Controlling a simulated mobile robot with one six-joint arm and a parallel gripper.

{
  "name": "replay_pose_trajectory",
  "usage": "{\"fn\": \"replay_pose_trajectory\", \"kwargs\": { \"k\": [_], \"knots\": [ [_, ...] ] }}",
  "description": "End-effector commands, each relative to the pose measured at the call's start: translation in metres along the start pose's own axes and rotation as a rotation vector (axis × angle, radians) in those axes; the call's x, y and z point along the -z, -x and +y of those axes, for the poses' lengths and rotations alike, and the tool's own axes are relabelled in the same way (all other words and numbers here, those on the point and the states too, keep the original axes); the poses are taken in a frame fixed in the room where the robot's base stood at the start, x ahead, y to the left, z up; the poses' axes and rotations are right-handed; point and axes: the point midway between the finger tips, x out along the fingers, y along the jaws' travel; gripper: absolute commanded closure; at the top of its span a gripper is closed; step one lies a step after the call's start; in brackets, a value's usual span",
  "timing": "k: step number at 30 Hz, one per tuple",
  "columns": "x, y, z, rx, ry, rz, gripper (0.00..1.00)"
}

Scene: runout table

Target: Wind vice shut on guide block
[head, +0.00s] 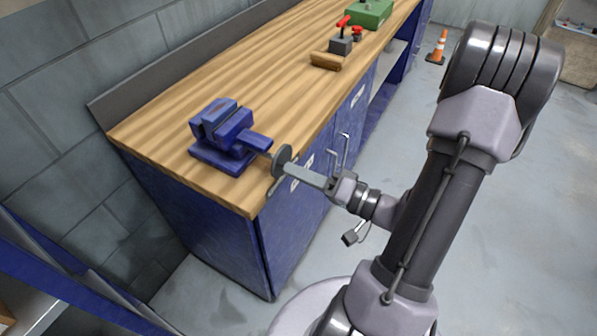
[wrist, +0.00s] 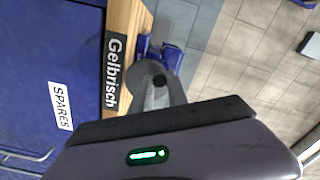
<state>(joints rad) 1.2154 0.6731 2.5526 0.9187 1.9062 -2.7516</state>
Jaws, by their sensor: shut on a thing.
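The blue vice (head: 206,158) sits on the wooden bench near its front corner. Its blue parts also show in the wrist view (wrist: 172,57), partly hidden behind a round grey disc. That grey disc (head: 280,159) is on the vice's spindle at the bench's front edge, and it also shows in the wrist view (wrist: 140,80). My gripper (head: 288,166) reaches in from the right and is shut on the disc end of the spindle. The grip itself is small and partly hidden. I cannot clearly make out the guide block between the vice jaws.
The wooden bench top (head: 235,75) is clear behind the vice. Farther along stand a red-handled clamp on a wooden block (head: 327,61) and a green box (head: 371,14). Blue cabinet fronts (wrist: 50,60) lie below the bench edge. An orange cone (head: 437,48) stands on open floor.

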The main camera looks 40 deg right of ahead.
Motion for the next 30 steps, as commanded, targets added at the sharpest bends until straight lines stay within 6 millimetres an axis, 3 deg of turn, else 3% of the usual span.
{"fn": "replay_pose_trajectory", "kwargs": {
  "k": [4,11,18,26,30],
  "knots": [
    [0.007,0.000,-0.004,-0.001,-0.178,0.002,1.00],
    [0.007,0.000,-0.003,-0.001,-0.192,0.003,1.00],
    [0.016,0.000,-0.005,0.000,-0.477,0.004,1.00],
    [0.017,0.000,-0.004,0.000,-0.502,0.005,1.00],
    [0.024,0.000,-0.005,0.000,-0.699,0.004,1.00]
  ]
}}
